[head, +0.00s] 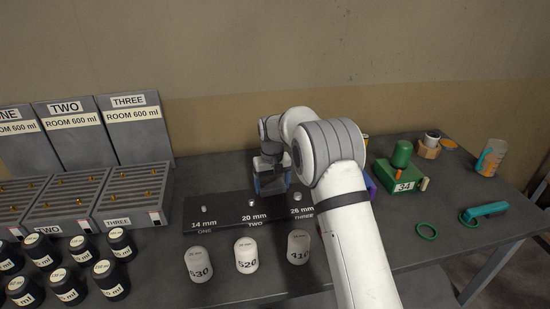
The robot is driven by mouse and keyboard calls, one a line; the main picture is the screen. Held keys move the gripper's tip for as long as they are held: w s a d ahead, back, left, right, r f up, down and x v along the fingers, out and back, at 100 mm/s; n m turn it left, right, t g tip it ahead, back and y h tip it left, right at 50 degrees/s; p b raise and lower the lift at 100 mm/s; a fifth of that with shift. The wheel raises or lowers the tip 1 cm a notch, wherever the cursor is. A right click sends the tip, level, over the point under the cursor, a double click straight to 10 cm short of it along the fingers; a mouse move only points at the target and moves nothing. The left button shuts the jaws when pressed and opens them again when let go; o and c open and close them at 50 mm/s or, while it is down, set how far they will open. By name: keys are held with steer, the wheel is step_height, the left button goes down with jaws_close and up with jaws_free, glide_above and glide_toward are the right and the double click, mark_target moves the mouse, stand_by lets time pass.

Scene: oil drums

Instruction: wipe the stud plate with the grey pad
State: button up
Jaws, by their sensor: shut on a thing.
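The dark stud plate (226,212) lies on the table in the middle of the head view. It has three small studs in a row, labelled 14 mm ONE, 20 mm TWO and 26 mm THREE. My gripper (271,186) points down over the back right part of the plate, behind the 20 mm and 26 mm studs. It is shut on the grey pad, which is mostly hidden by the fingers. I cannot tell whether the pad touches the plate.
Three white numbered caps (246,255) stand in front of the plate. Several black jars (110,280) and grey racks (130,196) are at left. My arm covers the right middle.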

steer(key=shift+w+a+r, duration=0.1)
steer(key=shift+w+r, duration=0.05)
steer(key=shift+w, duration=0.2)
step_height(320, 180, up, 4)
steer(key=shift+s+f+p, duration=0.15)
steer(key=shift+f+p, duration=0.1)
steer(key=shift+p, duration=0.65)
steer(key=shift+w+r+p, duration=0.25)
steer(key=shift+r+p, duration=0.25)
steer(key=shift+r, duration=0.1)
steer(key=shift+s+r+p, duration=0.1)
steer(key=shift+r+p, duration=0.85)
steer(key=shift+r, duration=0.6)
